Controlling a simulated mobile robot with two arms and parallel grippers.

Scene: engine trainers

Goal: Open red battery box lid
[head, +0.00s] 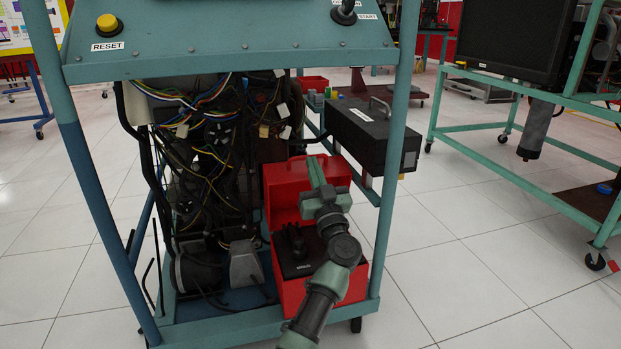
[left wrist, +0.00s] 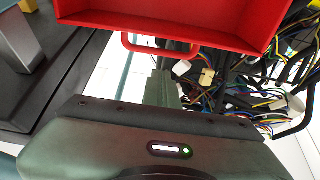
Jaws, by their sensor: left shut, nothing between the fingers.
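The red battery box (head: 290,292) stands on the lower shelf of the teal engine trainer. Its red lid (head: 283,182) is raised and stands upright at the back, so the black battery (head: 297,262) inside is exposed. In the left wrist view the lid's hollow inside (left wrist: 190,14) and red handle (left wrist: 160,47) show at the top. My left gripper (head: 315,170) is shut and empty, in front of the raised lid. In the left wrist view its fingers (left wrist: 161,82) point toward the handle; I cannot tell whether they touch the lid. My right gripper is in neither view.
Loose wires (head: 215,150) and engine parts fill the trainer's frame left of the box. A black case (head: 370,132) is mounted right of the lid. The trainer's teal right post (head: 392,170) stands close to my arm. The tiled floor right of it is open.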

